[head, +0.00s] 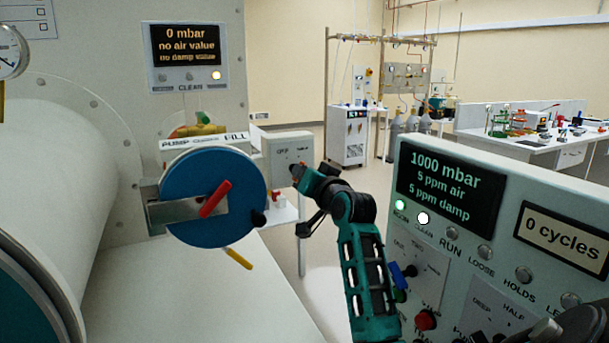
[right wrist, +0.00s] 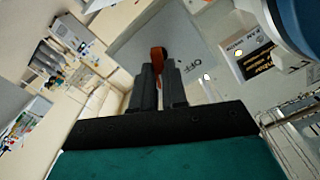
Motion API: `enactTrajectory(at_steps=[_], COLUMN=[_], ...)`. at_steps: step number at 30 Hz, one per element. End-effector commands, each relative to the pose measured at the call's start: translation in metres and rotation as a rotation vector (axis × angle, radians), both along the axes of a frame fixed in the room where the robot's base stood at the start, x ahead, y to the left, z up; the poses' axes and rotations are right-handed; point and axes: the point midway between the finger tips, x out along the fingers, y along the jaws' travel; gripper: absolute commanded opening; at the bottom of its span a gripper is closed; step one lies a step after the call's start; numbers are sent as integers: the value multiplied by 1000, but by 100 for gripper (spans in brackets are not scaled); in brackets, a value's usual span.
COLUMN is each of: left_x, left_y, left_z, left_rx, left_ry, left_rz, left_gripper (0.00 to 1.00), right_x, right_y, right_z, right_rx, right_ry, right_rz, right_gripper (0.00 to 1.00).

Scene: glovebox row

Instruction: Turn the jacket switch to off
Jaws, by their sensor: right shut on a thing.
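A pale switch box (head: 288,149) stands behind the blue disc in the head view, with "OFF" at its upper left and a second small label to the right. My right gripper (head: 298,172) is at the front of this box. In the right wrist view its two dark fingers (right wrist: 158,82) are shut on the lever. The fingers hide part of it, so I cannot tell its exact setting.
A blue disc (head: 190,185) with a red handle (head: 215,200) is close left of my right gripper. A control panel (head: 450,240) with knobs and buttons stands close on the right. A white cylinder (head: 50,190) fills the left. Lab benches are farther back.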

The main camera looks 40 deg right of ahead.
Motion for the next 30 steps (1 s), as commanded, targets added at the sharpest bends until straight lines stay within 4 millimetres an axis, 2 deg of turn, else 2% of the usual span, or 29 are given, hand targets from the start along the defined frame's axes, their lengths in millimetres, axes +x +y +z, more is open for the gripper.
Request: enactTrajectory(at_steps=[21,30], left_x=[0,0], left_y=[0,0], left_z=[0,0], left_rx=[0,0], left_ry=[0,1], left_rz=[0,0], left_gripper=[100,100], right_x=[0,1], right_y=[1,2], right_z=[0,0], right_rx=[-399,-477], right_ry=[128,152], right_rz=[0,0], right_gripper=[0,0])
